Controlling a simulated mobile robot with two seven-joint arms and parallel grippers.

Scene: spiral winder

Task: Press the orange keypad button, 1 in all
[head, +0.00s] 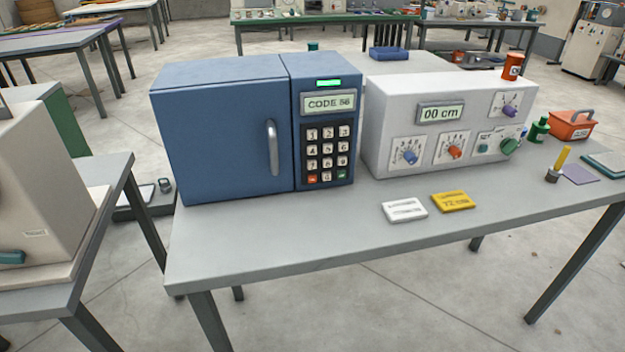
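A blue cabinet (220,130) with a grey door handle stands at the left of the grey table. On its right side is a dark keypad (327,155) with several pale keys. The orange keypad button (312,179) is at the bottom left of the keypad, and a green button (341,174) is at the bottom right. The display above the keys (328,103) reads "CODE 56", with a lit green strip (328,83) over it. Neither of my grippers is in view.
A white machine (400,105) with dials and a "00 cm" display stands right of the cabinet. A white card (404,210) and a yellow card (453,201) lie on the table (300,235) in front. An orange box (571,125) sits at the right. The front left of the table is clear.

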